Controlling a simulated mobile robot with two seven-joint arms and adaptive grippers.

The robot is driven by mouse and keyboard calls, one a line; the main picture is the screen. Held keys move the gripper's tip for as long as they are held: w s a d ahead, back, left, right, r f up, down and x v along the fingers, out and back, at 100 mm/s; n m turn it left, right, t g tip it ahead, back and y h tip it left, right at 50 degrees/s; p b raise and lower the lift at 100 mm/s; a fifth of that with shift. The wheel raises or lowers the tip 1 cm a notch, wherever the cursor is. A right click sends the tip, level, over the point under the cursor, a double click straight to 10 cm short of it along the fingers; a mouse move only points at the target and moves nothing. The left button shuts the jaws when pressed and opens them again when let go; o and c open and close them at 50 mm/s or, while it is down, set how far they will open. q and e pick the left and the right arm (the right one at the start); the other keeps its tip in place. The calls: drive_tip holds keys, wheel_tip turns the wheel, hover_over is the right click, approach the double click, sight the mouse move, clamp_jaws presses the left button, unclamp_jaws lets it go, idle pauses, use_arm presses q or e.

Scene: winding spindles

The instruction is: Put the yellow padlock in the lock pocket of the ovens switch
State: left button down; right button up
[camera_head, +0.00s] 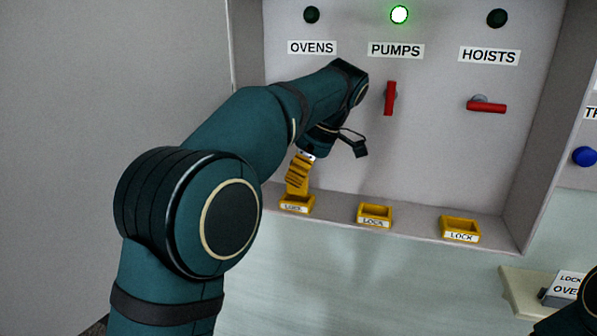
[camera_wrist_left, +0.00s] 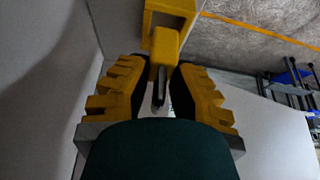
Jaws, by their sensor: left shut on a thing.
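My left gripper (camera_head: 298,176) is shut on the yellow padlock (camera_wrist_left: 164,46), as the left wrist view shows. The padlock's body points away from the fingers and its dark shackle lies between them. The ovens lock pocket (camera_head: 297,205) is a yellow open-topped box at the panel's lower left, marked LOCK. The gripper is right above it. In the left wrist view the pocket (camera_wrist_left: 171,6) shows just past the padlock, and they overlap in the picture; I cannot tell whether they touch. The ovens switch is hidden behind my left arm. My right gripper is not in view.
The pumps pocket (camera_head: 375,216) and hoists pocket (camera_head: 460,229) stand to the right on the same ledge. The red pumps handle (camera_head: 390,98) is upright near my left wrist; the red hoists handle (camera_head: 487,107) lies level. The pumps lamp (camera_head: 400,15) glows green. A small shelf (camera_head: 520,293) is lower right.

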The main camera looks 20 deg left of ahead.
sight(299, 193)
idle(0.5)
use_arm(q)
drive_tip(key=shift+f+b, duration=0.85)
drive_tip(key=shift+f, duration=0.7)
drive_tip(key=c, duration=0.9)
unclamp_jaws()
drive_tip(key=v, duration=0.7)
drive_tip(key=shift+r, duration=0.2)
drive_tip(key=shift+d, duration=0.1)
